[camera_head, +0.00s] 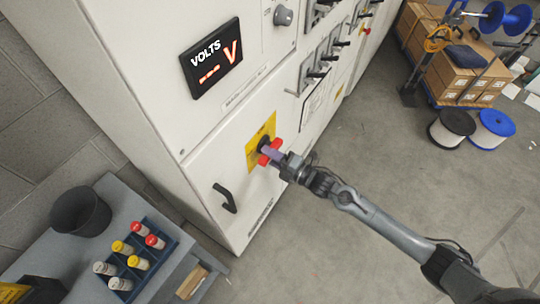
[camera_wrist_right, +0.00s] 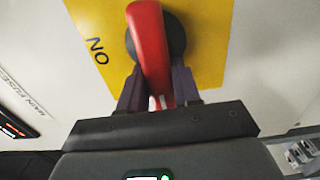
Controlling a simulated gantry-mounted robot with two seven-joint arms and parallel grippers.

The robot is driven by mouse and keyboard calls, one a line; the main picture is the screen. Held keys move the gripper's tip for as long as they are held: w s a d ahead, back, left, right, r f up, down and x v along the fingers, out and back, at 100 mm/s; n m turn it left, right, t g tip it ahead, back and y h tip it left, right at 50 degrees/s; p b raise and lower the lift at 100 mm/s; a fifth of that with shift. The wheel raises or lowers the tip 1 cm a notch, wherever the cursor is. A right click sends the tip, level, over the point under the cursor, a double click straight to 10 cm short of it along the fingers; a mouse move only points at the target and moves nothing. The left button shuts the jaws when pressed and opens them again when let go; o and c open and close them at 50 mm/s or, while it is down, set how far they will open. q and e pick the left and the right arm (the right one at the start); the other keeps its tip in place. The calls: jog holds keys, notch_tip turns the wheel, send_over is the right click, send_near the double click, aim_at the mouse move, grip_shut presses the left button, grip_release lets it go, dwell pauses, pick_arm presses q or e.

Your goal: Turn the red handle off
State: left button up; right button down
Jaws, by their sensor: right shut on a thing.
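The red handle (camera_head: 270,152) sits on a yellow plate (camera_head: 255,140) on the front of the white cabinet. My right gripper (camera_head: 275,156) reaches it from the right and is shut on it. In the right wrist view the red handle (camera_wrist_right: 152,50) runs down from a dark round hub (camera_wrist_right: 176,36) on the yellow plate (camera_wrist_right: 205,45). The dark fingers of my right gripper (camera_wrist_right: 158,90) stand on either side of the handle's lower end. The letters "NO" show on the plate, turned on their side. My left gripper is not in view.
The cabinet (camera_head: 150,90) has a volts display (camera_head: 211,66) and a black door handle (camera_head: 225,198). Spools and boxes stand at the upper right. The floor between is clear.

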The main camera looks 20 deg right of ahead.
jog(key=shift+d+f, duration=0.15)
jog(key=shift+f, duration=0.15)
jog(key=c, duration=1)
grip_release()
jog(key=shift+c, duration=0.2)
jog(key=shift+o, duration=0.8)
jog(key=shift+w+r, duration=0.1)
jog(key=shift+r, duration=0.1)
jog(key=v, duration=1.1)
